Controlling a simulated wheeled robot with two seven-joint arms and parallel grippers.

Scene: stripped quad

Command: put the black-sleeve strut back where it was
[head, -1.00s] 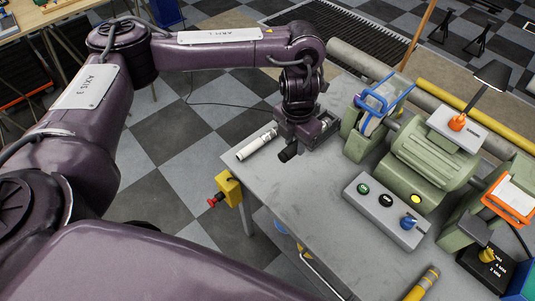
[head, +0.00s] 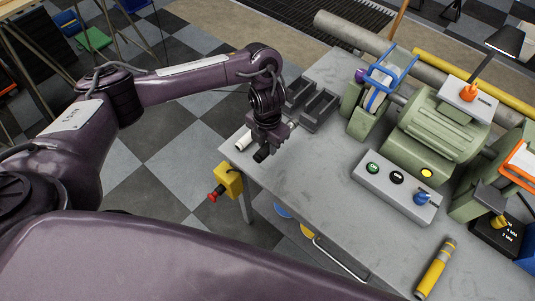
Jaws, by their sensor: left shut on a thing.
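My left gripper (head: 264,143) is shut on the black-sleeve strut, above the left corner of the workbench. The strut's black end (head: 261,155) sticks out below and in front of the jaws. The rest of it is hidden by the gripper. A white-bodied strut (head: 243,140) shows just left of the gripper, apparently lying on the bench, its far part hidden. A dark grey slotted rack (head: 325,108) stands behind and right of the gripper. Its visible slots look empty. My right gripper is not in view.
A green grinder (head: 432,125) and a grey control box (head: 393,185) stand right on the workbench (head: 305,190). A yellow strut-like cylinder (head: 435,268) lies near the front edge. A red-knobbed yellow box (head: 229,183) hangs at the left edge. The bench's middle is clear.

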